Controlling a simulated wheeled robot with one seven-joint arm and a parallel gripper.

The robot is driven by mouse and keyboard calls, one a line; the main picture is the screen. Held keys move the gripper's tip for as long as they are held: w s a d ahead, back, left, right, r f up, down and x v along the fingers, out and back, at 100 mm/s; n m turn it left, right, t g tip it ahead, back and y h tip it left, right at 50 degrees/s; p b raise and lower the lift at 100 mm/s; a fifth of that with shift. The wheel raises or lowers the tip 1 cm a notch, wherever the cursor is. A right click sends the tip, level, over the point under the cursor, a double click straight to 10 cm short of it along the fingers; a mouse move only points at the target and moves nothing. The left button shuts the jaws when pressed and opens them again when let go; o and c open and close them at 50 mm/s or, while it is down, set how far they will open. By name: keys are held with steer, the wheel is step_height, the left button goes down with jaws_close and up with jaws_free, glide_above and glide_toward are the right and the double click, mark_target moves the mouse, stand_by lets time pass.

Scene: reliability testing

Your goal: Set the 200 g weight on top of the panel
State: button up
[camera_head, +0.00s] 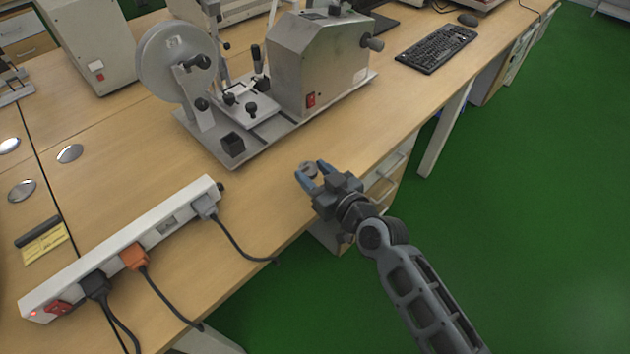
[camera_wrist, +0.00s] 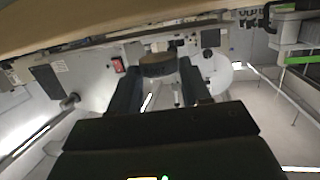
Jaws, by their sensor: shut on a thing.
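My gripper (camera_head: 309,174) has blue fingers and is near the desk's front edge, to the right of the power strip. It is shut on a small round grey metal weight (camera_head: 308,168). In the wrist view the weight (camera_wrist: 158,66) sits between the two dark fingertips (camera_wrist: 158,75); its marking cannot be read. Whether it touches the desk I cannot tell. A test machine (camera_head: 318,65) with a grey metal housing and a large wheel stands on a flat base plate (camera_head: 203,146) behind the gripper. Which surface is the panel I cannot tell for sure.
A white power strip (camera_head: 128,248) with plugs and hanging cables lies at the left front. Several shiny discs (camera_head: 70,153) and a yellow label (camera_head: 44,243) lie on the left. A keyboard (camera_head: 437,48) and mouse (camera_head: 468,19) are at the back right. Bare desk (camera_head: 262,205) surrounds the gripper.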

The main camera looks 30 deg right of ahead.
steer(key=shift+f+b, duration=0.55)
steer(key=shift+f, duration=1.15)
steer(key=shift+f, duration=0.2)
steer(key=o, duration=1.2)
steer(key=shift+r, duration=0.15)
steer(key=shift+s+r, duration=0.1)
steer(key=b+v, duration=0.1)
steer(key=v, duration=1)
steer(key=shift+s+b, duration=0.3)
steer(key=shift+s, duration=0.1)
steer(key=shift+s, duration=0.1)
